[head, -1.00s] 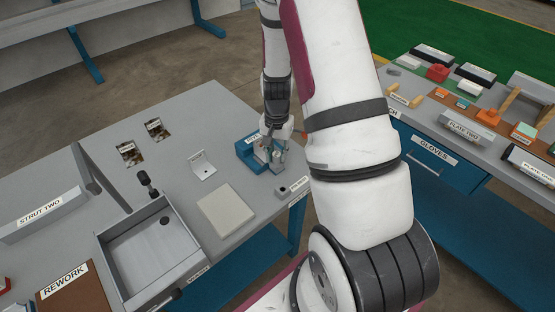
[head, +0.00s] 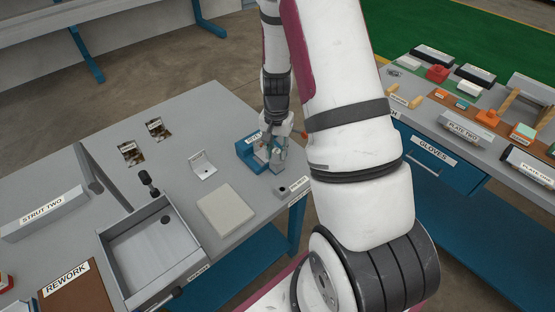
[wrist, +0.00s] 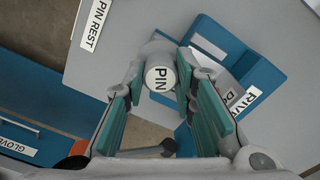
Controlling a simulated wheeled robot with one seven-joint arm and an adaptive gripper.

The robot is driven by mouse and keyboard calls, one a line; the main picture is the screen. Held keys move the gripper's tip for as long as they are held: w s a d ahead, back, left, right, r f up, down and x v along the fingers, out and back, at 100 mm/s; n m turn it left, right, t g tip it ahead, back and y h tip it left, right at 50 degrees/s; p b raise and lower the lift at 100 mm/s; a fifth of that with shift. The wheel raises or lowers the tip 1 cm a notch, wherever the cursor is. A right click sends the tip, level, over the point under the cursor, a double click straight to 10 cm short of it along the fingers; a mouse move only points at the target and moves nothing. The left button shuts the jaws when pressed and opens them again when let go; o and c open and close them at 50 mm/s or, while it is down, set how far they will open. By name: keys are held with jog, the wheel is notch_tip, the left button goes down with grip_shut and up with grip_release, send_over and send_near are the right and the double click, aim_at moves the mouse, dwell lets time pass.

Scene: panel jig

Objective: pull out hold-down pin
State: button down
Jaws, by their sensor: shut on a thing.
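The blue jig (wrist: 255,73) with a RIVET label lies just right of the fingers in the wrist view. In the head view my gripper (head: 279,156) is at the right side of the blue jig (head: 247,153), near the table's right edge. The pin's lower end is hidden, so I cannot tell whether it is still in a hole.
The PIN REST block (head: 281,191) stands at the table edge, nearer the viewer than the jig; its label (wrist: 95,22) shows in the wrist view. A pale plate (head: 226,213), a white bracket (head: 203,166) and a grey tray (head: 152,254) lie to the left. A second bench (head: 480,140) is at right.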

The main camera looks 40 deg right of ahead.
aim_at(277, 151)
jog(key=shift+r+p, duration=0.65)
jog(key=shift+r, duration=1)
